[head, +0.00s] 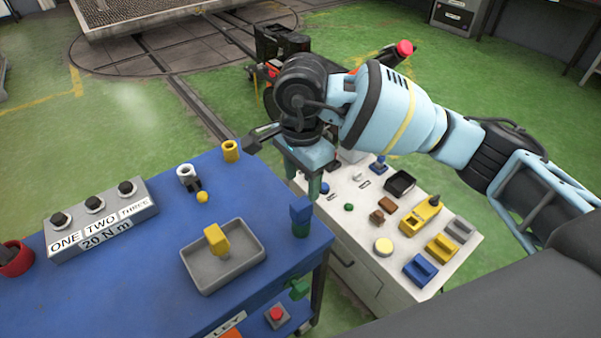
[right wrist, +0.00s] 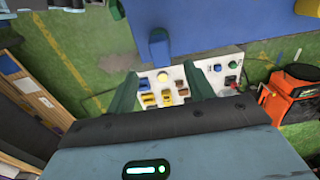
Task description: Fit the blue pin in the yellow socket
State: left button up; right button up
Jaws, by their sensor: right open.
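The blue pin (head: 300,208) stands upright in a dark green holder (head: 301,230) at the right edge of the blue table. The yellow socket (head: 230,151), a short hollow cylinder, stands at the table's far edge. My right gripper (head: 303,182) is open and empty, pointing down just above the blue pin in the head view. In the right wrist view, the blue pin (right wrist: 158,46) shows between and beyond the green fingers of the right gripper (right wrist: 160,72), apart from them. My left gripper is not in view.
A white cabinet (head: 345,220) with several small parts stands at right.

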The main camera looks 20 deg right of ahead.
aim_at(301, 203)
jog(key=shift+f, duration=3.9)
jog(key=shift+r, duration=0.1)
grip_shut()
